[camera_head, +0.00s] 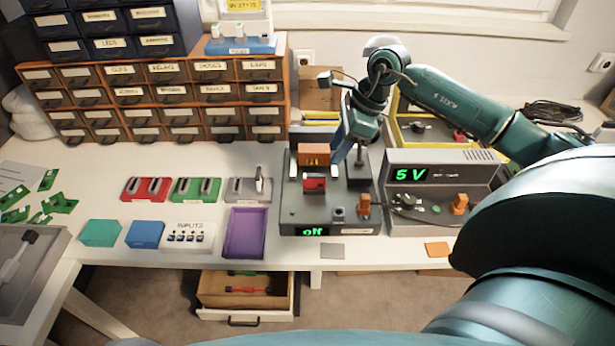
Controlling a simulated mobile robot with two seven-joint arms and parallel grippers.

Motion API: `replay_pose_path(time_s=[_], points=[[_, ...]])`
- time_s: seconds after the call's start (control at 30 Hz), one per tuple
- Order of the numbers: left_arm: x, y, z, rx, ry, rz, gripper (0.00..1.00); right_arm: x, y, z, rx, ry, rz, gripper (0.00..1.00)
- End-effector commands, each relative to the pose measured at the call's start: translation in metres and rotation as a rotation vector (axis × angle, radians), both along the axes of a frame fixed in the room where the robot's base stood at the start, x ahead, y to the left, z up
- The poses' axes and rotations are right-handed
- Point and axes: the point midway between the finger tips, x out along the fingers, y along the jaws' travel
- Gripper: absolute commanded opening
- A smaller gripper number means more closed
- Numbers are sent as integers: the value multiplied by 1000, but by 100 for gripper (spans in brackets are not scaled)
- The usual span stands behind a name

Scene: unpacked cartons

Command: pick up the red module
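A small red module (314,185) sits on the front part of a dark test device (290,216), whose display reads "off". An orange-red block (314,154) stands just behind it on the same device. A red two-slot holder (149,189) lies further left on the table. My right gripper (340,154) points down over the back of the device, right of the orange-red block and behind the red module. It appears apart from the red module; whether its fingers are open or shut is unclear. My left gripper is out of view.
A 5 V supply (441,192) stands right of the device. Left are a green holder (195,190), a grey holder (248,190), a purple tray (246,233) and an inputs box (188,238). A drawer cabinet (150,96) stands behind. An open drawer (246,315) is below.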

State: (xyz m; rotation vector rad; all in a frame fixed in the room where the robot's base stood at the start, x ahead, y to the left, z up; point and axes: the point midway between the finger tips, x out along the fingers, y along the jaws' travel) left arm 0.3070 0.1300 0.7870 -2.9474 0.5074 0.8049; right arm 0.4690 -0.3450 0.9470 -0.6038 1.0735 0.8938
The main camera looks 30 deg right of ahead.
Motion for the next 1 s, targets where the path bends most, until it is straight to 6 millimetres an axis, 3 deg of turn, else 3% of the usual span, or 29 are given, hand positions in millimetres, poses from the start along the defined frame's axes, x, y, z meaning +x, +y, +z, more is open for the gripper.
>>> replay_pose_path(time_s=[0.23, 0.47, 0.8, 1.0], points=[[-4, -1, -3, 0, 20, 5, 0, 9, 17, -40, 7, 1, 0, 35], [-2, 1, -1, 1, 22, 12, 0, 14, 23, -55, 7, 1, 0, 35], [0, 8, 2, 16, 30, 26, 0, 28, 41, -93, 8, -1, -1, 35], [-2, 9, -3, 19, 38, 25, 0, 28, 41, -96, 5, -1, 0, 35]])
